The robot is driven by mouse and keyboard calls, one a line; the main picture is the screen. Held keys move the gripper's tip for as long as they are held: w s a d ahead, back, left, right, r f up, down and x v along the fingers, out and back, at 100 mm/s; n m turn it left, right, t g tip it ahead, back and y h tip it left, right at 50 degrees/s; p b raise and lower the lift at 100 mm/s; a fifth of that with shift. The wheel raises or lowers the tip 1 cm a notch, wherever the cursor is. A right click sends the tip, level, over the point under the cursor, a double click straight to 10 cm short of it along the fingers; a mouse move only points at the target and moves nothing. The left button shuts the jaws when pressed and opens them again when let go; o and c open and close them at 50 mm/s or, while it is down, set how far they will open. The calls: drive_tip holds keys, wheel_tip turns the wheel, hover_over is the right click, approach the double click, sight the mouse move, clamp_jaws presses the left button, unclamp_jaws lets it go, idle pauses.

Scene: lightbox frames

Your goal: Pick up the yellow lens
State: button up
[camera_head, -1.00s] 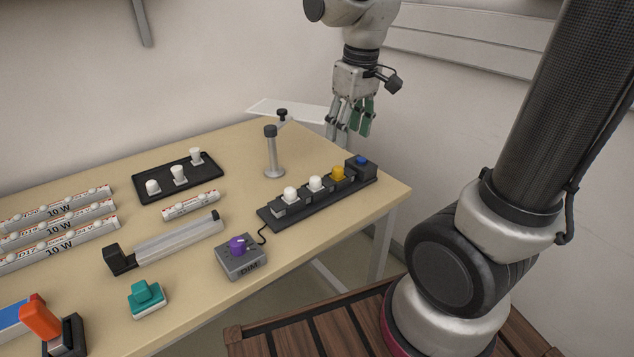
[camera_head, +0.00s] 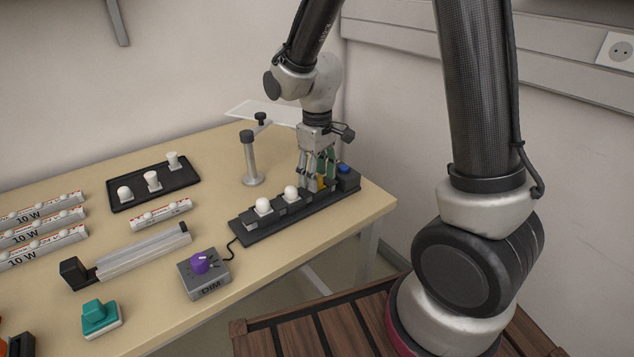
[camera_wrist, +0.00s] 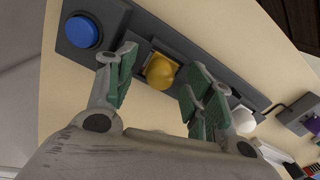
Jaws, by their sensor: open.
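The yellow lens (camera_wrist: 161,73) sits in a socket of the black strip base (camera_head: 262,229), beside a blue button (camera_wrist: 83,31). My gripper (camera_wrist: 155,84) is open, with its green-padded fingers on either side of the yellow lens. In the head view my gripper (camera_head: 318,179) is down at the strip, and its fingers partly hide the yellow lens (camera_head: 321,183). I cannot tell whether the fingers touch the lens.
Two white lenses (camera_head: 263,205) (camera_head: 291,193) stand on the same strip, left of my gripper. A metal post (camera_head: 251,165) stands behind the strip. A grey dimmer box (camera_head: 204,277) with a purple knob and a black tray (camera_head: 153,188) with white pieces lie to the left.

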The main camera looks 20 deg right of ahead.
drive_tip(key=c, duration=0.9)
drive_tip(key=shift+r, duration=0.1)
